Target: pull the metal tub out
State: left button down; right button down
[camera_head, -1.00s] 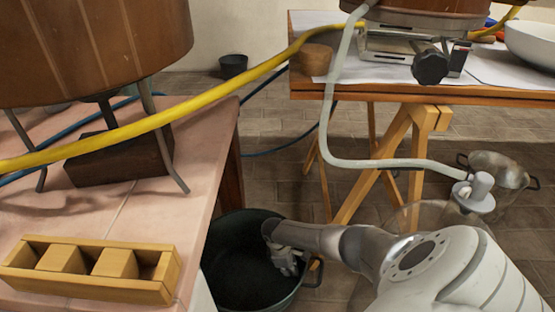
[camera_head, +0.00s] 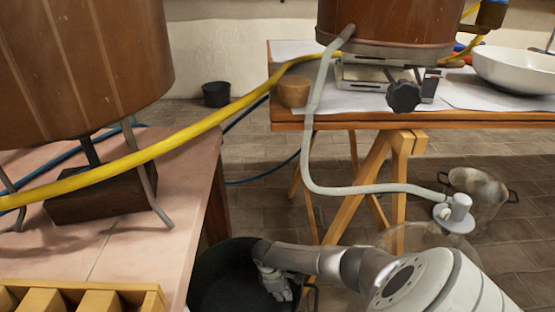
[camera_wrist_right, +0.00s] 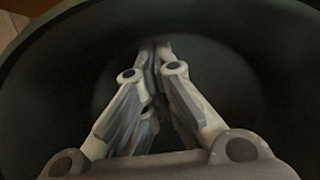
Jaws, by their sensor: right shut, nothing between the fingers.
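A dark round metal tub (camera_head: 205,270) stands on the floor at the bottom middle of the head view, beside the pink-tiled counter. The lower part of the tub is cut off by the frame. My right arm reaches in from the right over its rim. My right gripper (camera_head: 276,290) is inside the tub, pointing down. In the right wrist view the dark tub interior (camera_wrist_right: 235,60) surrounds the gripper (camera_wrist_right: 153,52), whose fingers meet with nothing between them. I cannot tell whether the fingers touch the tub's bottom or wall. My left gripper is not in view.
The pink-tiled counter (camera_head: 120,245) borders the tub on the left. A wooden trestle leg (camera_head: 365,185) stands behind my arm. A yellow hose (camera_head: 170,135) crosses above.

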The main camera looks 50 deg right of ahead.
jog(key=v, duration=0.9)
jog(key=shift+a, duration=0.1)
